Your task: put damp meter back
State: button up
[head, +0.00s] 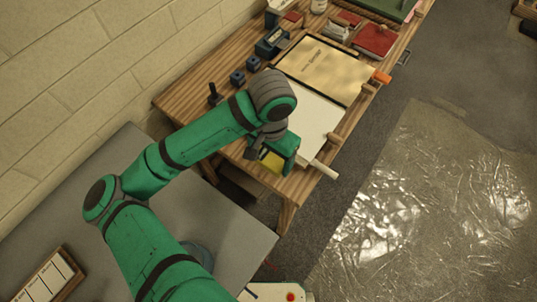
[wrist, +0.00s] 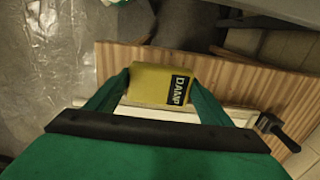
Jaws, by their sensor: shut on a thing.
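The damp meter (wrist: 160,84) is a yellow block with a dark label reading "DAMP", seen in the wrist view between my two fingers. My gripper (wrist: 158,86) is shut on it. In the head view the yellow damp meter (head: 272,162) shows below my green gripper (head: 278,158), near the front end of the wooden table (head: 229,152). I cannot tell whether the meter touches the table. My wrist partly hides the table surface there.
A white sheet (head: 314,122) and a tan board (head: 318,65) lie on the table. Small dark blocks (head: 237,77), a dark-blue device (head: 271,42) and a red book (head: 375,41) stand farther back. A grey table (head: 225,222) is nearer. Wrinkled plastic sheeting (head: 430,210) covers the floor at right.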

aim_at(269, 162)
jog(key=f, duration=0.1)
jog(key=w+f, duration=0.1)
jog(key=f, duration=0.1)
jog(key=shift+w+a+f, duration=0.15)
jog(key=shift+a+f, duration=0.2)
jog(key=shift+s+d+f, duration=0.2)
jog(key=shift+s+f, duration=0.05)
jog(key=shift+f, duration=0.2)
jog(key=o, duration=0.9)
jog(key=shift+o, duration=0.2)
jog(key=shift+r, duration=0.1)
notch_tip(269, 162, up, 12)
jog(key=shift+r, duration=0.1)
